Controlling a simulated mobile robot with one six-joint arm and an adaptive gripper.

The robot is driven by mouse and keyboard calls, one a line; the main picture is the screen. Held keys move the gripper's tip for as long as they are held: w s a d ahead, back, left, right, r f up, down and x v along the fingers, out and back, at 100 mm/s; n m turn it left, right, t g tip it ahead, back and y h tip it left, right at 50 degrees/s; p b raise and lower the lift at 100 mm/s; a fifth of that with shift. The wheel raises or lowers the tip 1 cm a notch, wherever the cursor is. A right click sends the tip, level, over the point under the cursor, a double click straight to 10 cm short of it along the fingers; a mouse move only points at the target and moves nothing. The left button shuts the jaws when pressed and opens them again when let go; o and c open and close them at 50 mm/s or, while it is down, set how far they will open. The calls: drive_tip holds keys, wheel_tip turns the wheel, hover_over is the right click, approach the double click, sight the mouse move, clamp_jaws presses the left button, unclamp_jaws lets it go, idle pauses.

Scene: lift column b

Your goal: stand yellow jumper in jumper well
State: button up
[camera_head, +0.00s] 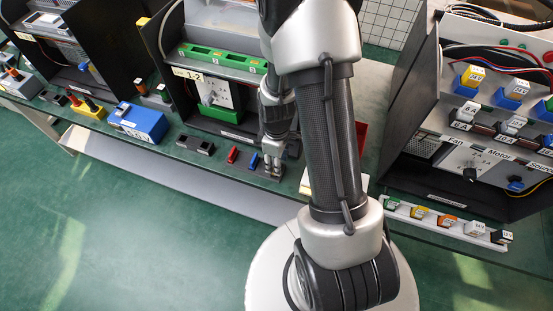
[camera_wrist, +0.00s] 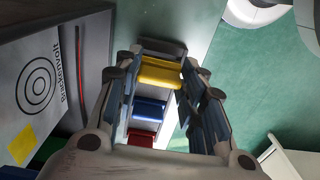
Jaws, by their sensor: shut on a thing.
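The yellow jumper (camera_wrist: 160,72) lies crosswise between the fingertips of my gripper (camera_wrist: 160,62) in the wrist view. My gripper is shut on it. In the head view my gripper (camera_head: 272,168) is low over the bench's front strip, and its fingers hide the yellow jumper. A blue jumper (camera_wrist: 149,107) and a red jumper (camera_wrist: 141,138) lie in a row beside it in the wrist view. They also show left of my gripper in the head view. I cannot tell for sure which part is the jumper well.
A dark block with openings (camera_head: 195,145) lies left of the red jumper. A blue box (camera_head: 138,122) stands farther left. Behind is a dark-walled station with a green rail (camera_head: 222,58) and a dial panel. A white strip of small coloured pieces (camera_head: 445,223) lies right of my arm.

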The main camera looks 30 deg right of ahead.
drive_tip(key=shift+f+b, duration=0.85)
drive_tip(key=shift+f, duration=0.3)
drive_tip(key=o, duration=1)
drive_tip(key=shift+c, duration=0.2)
wheel_tip(320, 180, up, 12)
drive_tip(key=s+a+r+m+t, duration=0.1)
drive_tip(key=s+a+r+m, duration=0.15)
drive_tip(key=r, duration=0.35)
drive_tip(key=s+a+r+m+t, duration=0.1)
drive_tip(key=a+r, duration=0.2)
drive_tip(key=r, duration=0.4)
drive_tip(key=s+a+r+m+t, duration=0.2)
drive_tip(key=s+a+r+m, duration=0.2)
drive_tip(key=s+r, duration=0.3)
drive_tip(key=s+a, duration=0.1)
drive_tip(key=s, duration=0.2)
drive_tip(key=shift+r+t, duration=0.15)
drive_tip(key=shift+t, duration=0.15)
